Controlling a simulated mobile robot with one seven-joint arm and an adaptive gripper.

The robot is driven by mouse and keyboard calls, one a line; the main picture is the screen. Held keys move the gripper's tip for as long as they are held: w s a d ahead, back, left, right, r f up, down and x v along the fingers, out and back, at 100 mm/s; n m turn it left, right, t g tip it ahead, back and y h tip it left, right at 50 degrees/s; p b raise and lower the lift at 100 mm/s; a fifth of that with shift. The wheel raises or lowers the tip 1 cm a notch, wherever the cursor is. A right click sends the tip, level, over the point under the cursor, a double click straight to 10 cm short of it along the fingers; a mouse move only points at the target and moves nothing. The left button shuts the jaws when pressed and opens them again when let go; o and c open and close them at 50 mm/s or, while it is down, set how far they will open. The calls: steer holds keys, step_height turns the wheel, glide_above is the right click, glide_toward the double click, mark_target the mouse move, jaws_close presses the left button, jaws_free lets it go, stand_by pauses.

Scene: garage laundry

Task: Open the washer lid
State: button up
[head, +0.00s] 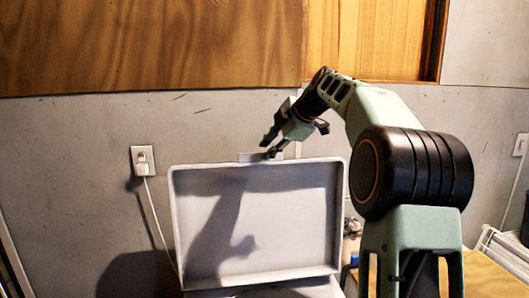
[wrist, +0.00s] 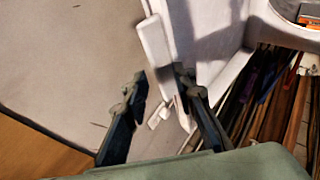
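The washer lid (head: 258,225) is a pale grey panel with a raised rim, standing about upright with its inner face toward the head camera. A small tab (head: 262,157) sits at its top edge. My gripper (head: 268,147) is at that top edge, beside the tab, with its fingers apart. In the wrist view, the lid's edge (wrist: 157,45) lies just beyond my open fingers (wrist: 160,78), and the right finger overlaps the lid's inner side. I cannot tell whether either finger touches the lid. Nothing is seen held. The washer body is mostly out of the head view.
A grey wall stands close behind the lid, with an outlet and plug (head: 143,160) at left and a cord hanging down. A wooden surface (head: 490,278) and a white rack (head: 503,248) are at right. The space left of the lid is clear.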

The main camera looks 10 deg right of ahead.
steer(key=v, duration=1)
